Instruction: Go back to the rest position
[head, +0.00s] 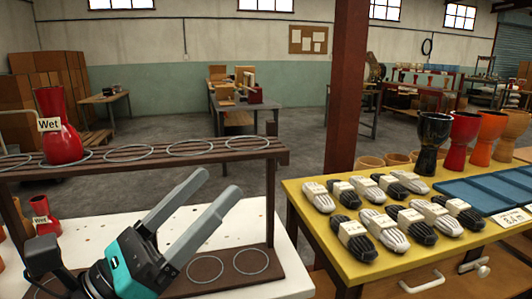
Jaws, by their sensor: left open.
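My left gripper (218,182) reaches up from the lower left with its two grey fingers apart and nothing between them. It is in front of the slatted wooden rack (115,158). A glossy red goblet drum (62,140) with a "Wet" tag stands upright on the rack's left end, apart from the gripper. Another red drum (43,217) with a tag is lower down at the left, partly hidden. My right gripper is not in view.
A yellow table (300,205) at the right holds several black and white tagged bundles (358,238), blue trays (485,195) and several goblet drums (433,135). A brown post (345,80) stands behind it. White rings on the rack's right part are empty.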

